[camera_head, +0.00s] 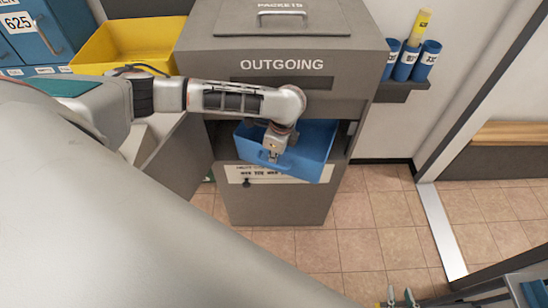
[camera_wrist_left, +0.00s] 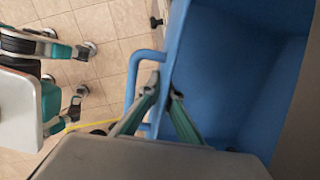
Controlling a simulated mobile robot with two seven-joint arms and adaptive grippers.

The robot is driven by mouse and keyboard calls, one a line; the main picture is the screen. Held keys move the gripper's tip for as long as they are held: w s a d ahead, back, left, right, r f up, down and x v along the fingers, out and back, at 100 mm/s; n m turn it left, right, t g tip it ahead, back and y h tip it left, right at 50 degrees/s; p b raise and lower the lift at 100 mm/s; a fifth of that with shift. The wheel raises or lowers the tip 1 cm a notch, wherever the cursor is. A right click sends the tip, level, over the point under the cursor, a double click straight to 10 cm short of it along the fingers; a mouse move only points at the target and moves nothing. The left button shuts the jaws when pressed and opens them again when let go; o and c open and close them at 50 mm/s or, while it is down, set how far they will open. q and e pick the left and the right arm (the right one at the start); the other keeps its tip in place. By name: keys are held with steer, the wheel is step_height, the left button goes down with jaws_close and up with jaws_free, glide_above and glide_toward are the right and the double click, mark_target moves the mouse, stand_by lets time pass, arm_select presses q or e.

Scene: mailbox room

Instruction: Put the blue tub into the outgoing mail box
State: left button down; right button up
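The grey outgoing mail box (camera_head: 285,210) stands in the middle of the head view, marked OUTGOING. The blue tub (camera_head: 312,150) sits in the open bay below that label, tilted, its near end sticking out over the front. My left gripper (camera_head: 271,156) is at the tub's near left wall. In the left wrist view, the left gripper's fingers (camera_wrist_left: 164,88) are shut on the wall of the blue tub (camera_wrist_left: 235,70), one finger on each side, beside its handle loop. The tub's far end is hidden inside the bay. My right gripper (camera_head: 400,299) shows at the bottom edge, fingertips apart and empty.
A yellow tub (camera_head: 125,42) stands left of the mail box, near blue lockers (camera_head: 45,30). A wall shelf (camera_head: 402,91) with blue tubes is at the right. Tiled floor (camera_head: 375,225) is clear right of the box. A door frame (camera_head: 440,230) stands further right.

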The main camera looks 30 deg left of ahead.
arm_select(q)
steer(key=shift+r, duration=0.1)
steer(key=c, duration=2.3)
jaws_free()
steer(key=r+p, duration=0.1)
steer(key=r, duration=0.3)
steer(key=d+r+p, duration=0.1)
steer(key=r, duration=0.3)
steer(key=d+r+p, duration=0.1)
steer(key=r+p, duration=0.1)
steer(key=r, duration=0.1)
steer(key=shift+s+r, duration=0.15)
steer(key=shift+r, duration=0.25)
